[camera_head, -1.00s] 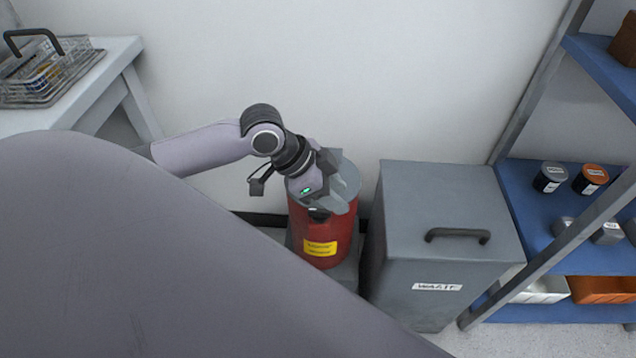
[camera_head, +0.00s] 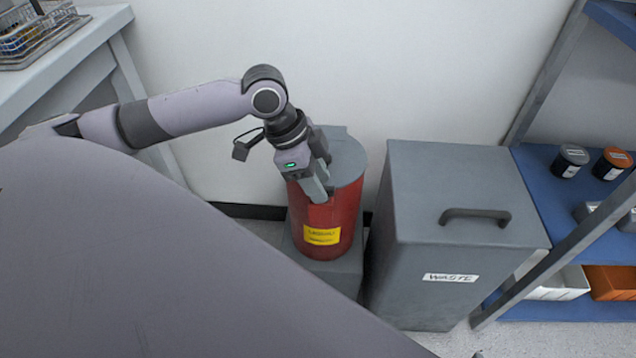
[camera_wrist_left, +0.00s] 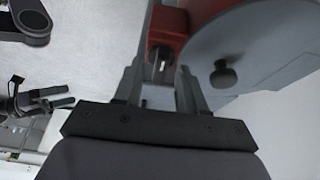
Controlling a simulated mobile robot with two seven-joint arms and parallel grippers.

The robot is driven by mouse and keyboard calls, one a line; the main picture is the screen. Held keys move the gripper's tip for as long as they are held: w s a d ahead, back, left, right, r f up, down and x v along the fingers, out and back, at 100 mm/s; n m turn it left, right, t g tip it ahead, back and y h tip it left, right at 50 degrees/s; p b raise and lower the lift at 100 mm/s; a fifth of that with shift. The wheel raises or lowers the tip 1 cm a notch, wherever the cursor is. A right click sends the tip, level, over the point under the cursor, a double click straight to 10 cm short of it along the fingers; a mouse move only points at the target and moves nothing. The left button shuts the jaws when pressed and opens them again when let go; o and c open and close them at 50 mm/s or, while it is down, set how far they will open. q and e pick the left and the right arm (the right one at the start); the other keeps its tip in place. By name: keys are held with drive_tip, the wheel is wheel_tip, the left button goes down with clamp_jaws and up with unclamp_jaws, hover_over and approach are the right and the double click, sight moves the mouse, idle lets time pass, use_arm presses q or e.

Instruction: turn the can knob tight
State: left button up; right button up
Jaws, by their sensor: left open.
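The red can (camera_head: 345,215) stands upright with a grey round lid (camera_head: 347,158) and a yellow label. In the left wrist view its lid (camera_wrist_left: 265,45) bears a small dark knob (camera_wrist_left: 222,74), to the right of the fingers and outside them. My left gripper (camera_head: 322,195) points down at the can's near upper side. In the left wrist view its open fingers (camera_wrist_left: 160,85) lie either side of a small pale metal piece at the can's red edge; contact cannot be told. What looks like my right gripper (camera_wrist_left: 55,100) shows at the left edge, small and dark.
A grey waste box (camera_head: 440,265) with a dark handle (camera_head: 475,215) stands close right of the can. A blue shelf (camera_head: 545,190) with jars and bins is farther right. A pale table (camera_head: 75,60) with a wire basket (camera_head: 35,35) is at the left. The wall is close behind.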

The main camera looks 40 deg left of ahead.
use_arm(q)
drive_tip(key=shift+f, duration=0.2)
clamp_jaws()
